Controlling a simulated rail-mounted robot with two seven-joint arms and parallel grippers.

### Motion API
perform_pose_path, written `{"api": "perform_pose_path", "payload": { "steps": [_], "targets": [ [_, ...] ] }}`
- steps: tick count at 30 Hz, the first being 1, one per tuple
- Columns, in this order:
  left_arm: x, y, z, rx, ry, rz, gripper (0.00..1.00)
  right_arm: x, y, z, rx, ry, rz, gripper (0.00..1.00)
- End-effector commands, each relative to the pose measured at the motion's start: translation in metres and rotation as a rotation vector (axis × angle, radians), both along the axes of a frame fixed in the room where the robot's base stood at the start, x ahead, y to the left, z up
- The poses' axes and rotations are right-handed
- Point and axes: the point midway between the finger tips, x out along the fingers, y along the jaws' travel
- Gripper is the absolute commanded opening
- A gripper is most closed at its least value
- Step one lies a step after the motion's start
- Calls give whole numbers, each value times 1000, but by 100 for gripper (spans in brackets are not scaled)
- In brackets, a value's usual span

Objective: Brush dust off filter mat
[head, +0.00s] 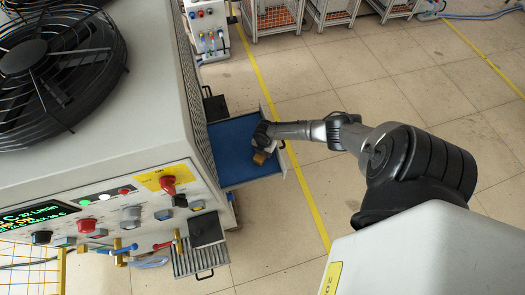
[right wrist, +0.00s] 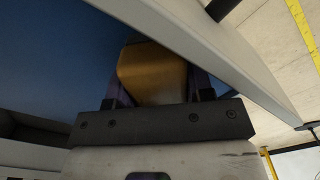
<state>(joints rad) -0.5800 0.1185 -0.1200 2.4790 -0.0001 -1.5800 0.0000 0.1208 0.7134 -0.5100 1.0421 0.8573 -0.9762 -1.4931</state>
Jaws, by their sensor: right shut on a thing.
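The blue filter mat (head: 232,157) lies in a pulled-out drawer (head: 256,180) on the side of the grey machine. My right gripper (head: 262,147) is over the right part of the mat, by the drawer's outer end. It is shut on a brush with a tan, wooden-looking body (head: 260,157). In the right wrist view the brush (right wrist: 152,72) sits between the two fingers (right wrist: 160,90), with the blue mat (right wrist: 60,60) behind it. The bristles are hidden, and I cannot tell whether they touch the mat. Dust is not clear at this size. My left gripper is not in view.
The grey machine (head: 150,120) with a large black fan (head: 50,60) fills the left side. Its front carries a red knob (head: 168,184), valves and a display. A lower grey drawer (head: 198,258) sticks out below. The pale drawer wall (right wrist: 215,65) runs close beside my right gripper.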

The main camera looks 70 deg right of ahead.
Motion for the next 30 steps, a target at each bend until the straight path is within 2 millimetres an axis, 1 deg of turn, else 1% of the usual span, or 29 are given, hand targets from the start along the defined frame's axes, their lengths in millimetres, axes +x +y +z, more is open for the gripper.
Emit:
{"api": "perform_pose_path", "payload": {
  "steps": [1, 3, 18, 24, 30],
  "targets": [
    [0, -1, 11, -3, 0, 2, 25, 0, 0, 7, 1, 0, -2, 22],
    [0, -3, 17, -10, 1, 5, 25, -1, -1, 28, -3, -2, 4, 22],
    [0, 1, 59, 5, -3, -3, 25, -1, 0, 72, -1, -1, 0, 22],
    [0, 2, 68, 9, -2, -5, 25, -1, 0, 81, -1, 0, -1, 22],
    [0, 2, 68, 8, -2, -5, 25, -1, 0, 83, -1, 0, -2, 22]
  ]
}}
